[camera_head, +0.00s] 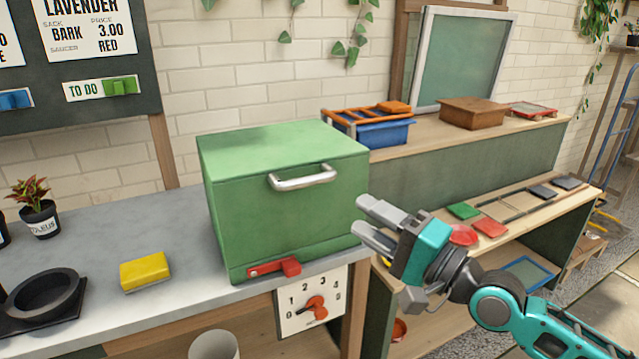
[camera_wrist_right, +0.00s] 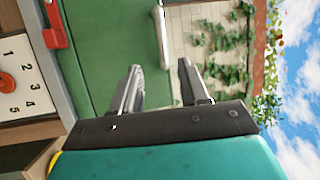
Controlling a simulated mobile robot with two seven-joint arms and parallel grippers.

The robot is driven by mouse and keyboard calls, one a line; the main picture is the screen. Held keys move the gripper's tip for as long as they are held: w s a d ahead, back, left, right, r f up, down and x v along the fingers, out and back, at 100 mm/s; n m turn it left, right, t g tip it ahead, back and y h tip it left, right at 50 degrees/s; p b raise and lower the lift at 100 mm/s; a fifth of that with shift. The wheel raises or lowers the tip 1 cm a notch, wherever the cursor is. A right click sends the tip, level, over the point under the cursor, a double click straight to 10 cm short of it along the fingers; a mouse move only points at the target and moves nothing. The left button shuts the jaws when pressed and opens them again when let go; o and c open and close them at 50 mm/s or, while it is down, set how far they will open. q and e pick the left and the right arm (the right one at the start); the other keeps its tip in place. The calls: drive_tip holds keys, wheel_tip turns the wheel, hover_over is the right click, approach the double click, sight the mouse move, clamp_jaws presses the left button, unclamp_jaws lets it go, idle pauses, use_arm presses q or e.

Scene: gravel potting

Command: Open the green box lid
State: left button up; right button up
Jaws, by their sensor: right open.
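The green box (camera_head: 285,225) stands on the grey bench top, and its lid (camera_head: 280,150) is down. A silver bar handle (camera_head: 303,178) is on the upper front of the box. A red latch (camera_head: 274,268) sits at the lower front edge. My right gripper (camera_head: 362,218) is open and empty, just right of the box's front and below handle height. In the right wrist view the open fingers (camera_wrist_right: 160,85) point toward the green front (camera_wrist_right: 105,50), with the handle (camera_wrist_right: 161,38) beyond them and the red latch (camera_wrist_right: 56,25) at upper left. My left gripper is not in view.
A dial panel (camera_head: 311,300) with a red pointer hangs below the bench edge. A yellow block (camera_head: 145,271), a black bowl (camera_head: 45,294) and a potted plant (camera_head: 40,219) stand left. A blue crate (camera_head: 375,129) stands on the shelf behind right.

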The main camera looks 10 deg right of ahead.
sight(313, 183)
drive_tip(key=x, duration=1.3)
drive_tip(key=shift+r+p, duration=0.15)
drive_tip(key=shift+p, duration=0.25)
drive_tip(key=shift+d, duration=0.1)
clamp_jaws()
